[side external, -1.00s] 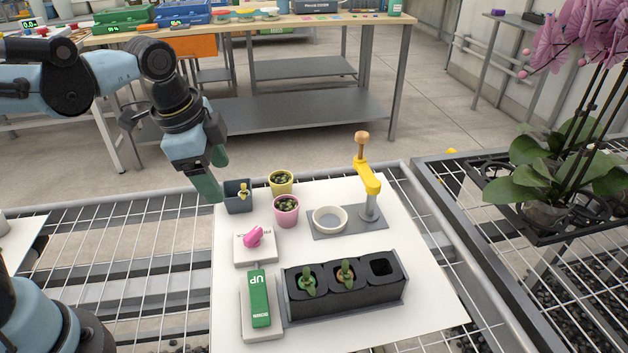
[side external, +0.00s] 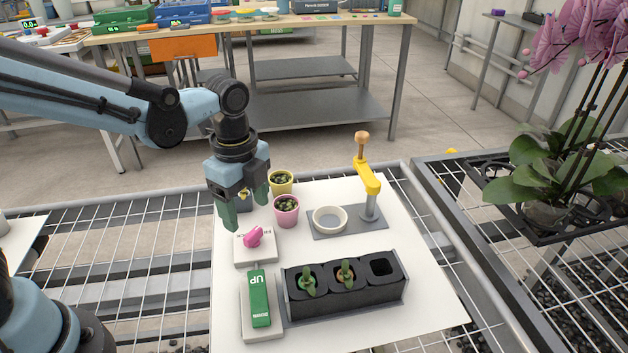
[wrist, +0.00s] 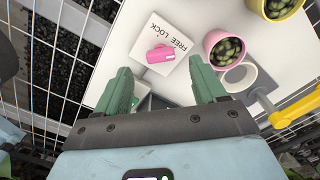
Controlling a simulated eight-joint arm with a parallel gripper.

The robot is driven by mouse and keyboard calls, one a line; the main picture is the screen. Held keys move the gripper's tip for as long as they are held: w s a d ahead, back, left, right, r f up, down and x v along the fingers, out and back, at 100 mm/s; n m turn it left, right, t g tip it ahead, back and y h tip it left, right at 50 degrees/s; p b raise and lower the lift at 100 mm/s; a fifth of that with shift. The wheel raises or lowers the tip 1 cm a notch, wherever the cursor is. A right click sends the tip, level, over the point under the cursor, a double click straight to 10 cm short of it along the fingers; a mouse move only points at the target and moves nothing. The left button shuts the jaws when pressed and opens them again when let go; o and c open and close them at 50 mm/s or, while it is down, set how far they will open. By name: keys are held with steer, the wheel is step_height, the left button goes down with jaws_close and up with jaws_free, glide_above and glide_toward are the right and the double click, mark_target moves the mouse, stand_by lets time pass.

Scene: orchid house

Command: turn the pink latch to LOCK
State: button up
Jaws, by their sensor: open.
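The pink latch (side external: 254,237) sits on a square white plate (side external: 244,259) at the left of the white board. In the wrist view the latch (wrist: 160,54) lies ahead of the fingertips, between their lines, and the plate reads FREE and LOCK beside it. I cannot tell clearly which word the latch points to. My gripper (side external: 247,206) is open and empty, with green fingers pointing down, above and just behind the latch plate. It appears apart from the latch. The gripper (wrist: 161,74) also shows in the wrist view.
A green UP switch (side external: 260,297) stands in front of the plate. A pink pot (side external: 287,212) and a yellow pot (side external: 281,183) stand close right of my gripper. A dark planter (side external: 345,293), a cream ring (side external: 330,219) and a yellow crank (side external: 368,178) are farther right.

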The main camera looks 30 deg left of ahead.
mark_target(254, 238)
steer(key=shift+f, duration=2.85)
steer(key=c, duration=1.1)
steer(key=shift+o, duration=0.2)
